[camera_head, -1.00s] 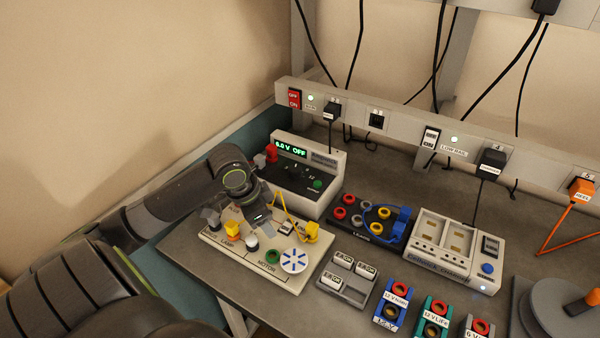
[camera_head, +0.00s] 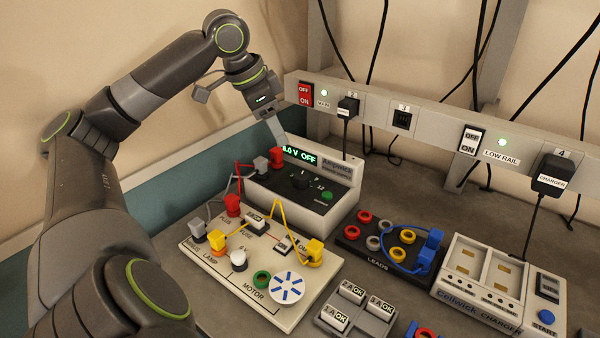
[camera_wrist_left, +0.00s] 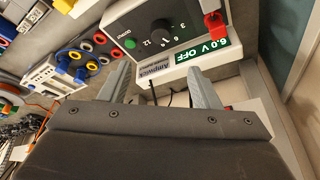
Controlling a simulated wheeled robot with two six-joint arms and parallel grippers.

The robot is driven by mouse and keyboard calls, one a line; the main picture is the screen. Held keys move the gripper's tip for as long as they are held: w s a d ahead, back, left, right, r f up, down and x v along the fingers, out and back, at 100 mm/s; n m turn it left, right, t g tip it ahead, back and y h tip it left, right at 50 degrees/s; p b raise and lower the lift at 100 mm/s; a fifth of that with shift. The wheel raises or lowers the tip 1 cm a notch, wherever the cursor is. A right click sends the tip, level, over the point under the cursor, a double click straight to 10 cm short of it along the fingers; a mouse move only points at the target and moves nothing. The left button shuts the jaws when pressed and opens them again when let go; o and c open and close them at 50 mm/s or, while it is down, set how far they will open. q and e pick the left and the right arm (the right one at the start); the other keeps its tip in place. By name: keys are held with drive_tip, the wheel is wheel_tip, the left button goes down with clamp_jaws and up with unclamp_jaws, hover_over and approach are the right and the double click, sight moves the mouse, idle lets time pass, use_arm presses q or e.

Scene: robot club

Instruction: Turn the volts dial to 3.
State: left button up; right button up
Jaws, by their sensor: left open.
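The power supply (camera_head: 335,205) is a pale box with a dark sloped panel at the back of the bench. Its green display (camera_head: 299,156) reads 6.0 V OFF. The black volts dial (camera_head: 300,180) sits mid-panel; the left wrist view also shows the dial (camera_wrist_left: 161,31), upside down, with printed numbers 3, 6 and 12 beside it. Its exact pointer direction is too small to tell. My left gripper (camera_head: 276,128) is above the supply's back left side, apart from the dial. Its fingers (camera_wrist_left: 157,70) are open with nothing between them. My right gripper is not in view.
A green button (camera_head: 327,196) is right of the dial. Red and grey plugs (camera_head: 277,156) stand at the supply's left, with leads to the motor board (camera_head: 230,257) in front. The leads block (camera_head: 352,240) is to the right. The socket rail (camera_head: 375,112) runs behind.

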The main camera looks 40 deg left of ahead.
sight(301, 175)
use_arm(q)
drive_tip(key=x, duration=1.4)
drive_tip(key=shift+f, duration=0.2)
drive_tip(key=c, duration=1)
